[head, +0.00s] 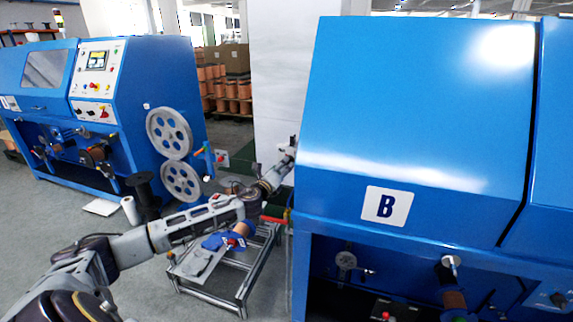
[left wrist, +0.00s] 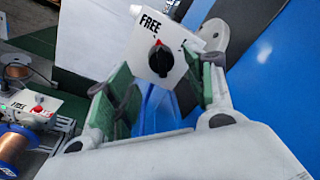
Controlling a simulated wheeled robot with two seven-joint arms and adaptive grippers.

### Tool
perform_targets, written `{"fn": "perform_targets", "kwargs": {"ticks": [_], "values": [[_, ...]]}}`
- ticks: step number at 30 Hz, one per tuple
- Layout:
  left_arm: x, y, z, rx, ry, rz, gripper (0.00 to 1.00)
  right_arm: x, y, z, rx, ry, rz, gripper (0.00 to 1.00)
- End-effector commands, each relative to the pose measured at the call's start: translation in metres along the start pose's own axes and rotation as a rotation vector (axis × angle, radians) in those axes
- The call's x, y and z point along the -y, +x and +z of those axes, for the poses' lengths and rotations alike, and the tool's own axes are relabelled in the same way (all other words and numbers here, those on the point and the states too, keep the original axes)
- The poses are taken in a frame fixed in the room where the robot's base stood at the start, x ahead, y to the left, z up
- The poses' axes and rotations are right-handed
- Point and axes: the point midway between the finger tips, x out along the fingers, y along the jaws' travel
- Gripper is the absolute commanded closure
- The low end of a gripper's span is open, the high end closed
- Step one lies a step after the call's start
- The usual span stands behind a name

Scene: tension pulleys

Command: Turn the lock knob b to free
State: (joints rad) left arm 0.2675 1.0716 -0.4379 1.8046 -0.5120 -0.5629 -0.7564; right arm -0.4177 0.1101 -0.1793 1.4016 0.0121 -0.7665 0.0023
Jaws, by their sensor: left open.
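The lock knob (left wrist: 159,60) is black with a red mark at its top, on a white plate (left wrist: 150,32). The word FREE is printed at the plate's upper left; a marking on its right is mostly covered. The red mark points up, to the right of FREE. My left gripper (left wrist: 166,74) is open, with its green-padded fingers on either side of the knob and no clear contact. In the head view my left gripper (head: 289,152) is at the left side of the blue machine B (head: 430,100); the knob is hidden there. My right gripper is not in view.
A second plate marked FREE (left wrist: 20,107), with a red part, and a copper spool (left wrist: 14,148) show at the left wrist view's left. A low metal stand (head: 236,281) is below my left arm. Another blue machine (head: 150,80) stands at the left, with grey floor between.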

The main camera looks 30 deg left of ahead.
Motion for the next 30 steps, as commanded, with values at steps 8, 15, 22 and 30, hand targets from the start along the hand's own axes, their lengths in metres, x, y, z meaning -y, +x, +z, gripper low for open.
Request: {"fn": "perform_targets", "kwargs": {"ticks": [8,15,22,30], "values": [[0.001,0.018,0.000,0.001,-0.001,-0.001,0.46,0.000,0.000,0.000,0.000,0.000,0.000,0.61],[0.000,0.033,0.000,0.001,-0.002,0.000,0.46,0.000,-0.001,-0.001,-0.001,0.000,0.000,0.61],[0.001,0.044,0.000,0.000,-0.001,-0.001,0.46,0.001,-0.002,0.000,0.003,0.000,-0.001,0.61],[0.000,0.048,-0.001,-0.001,0.000,0.000,0.46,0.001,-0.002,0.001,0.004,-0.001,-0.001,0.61]]}}
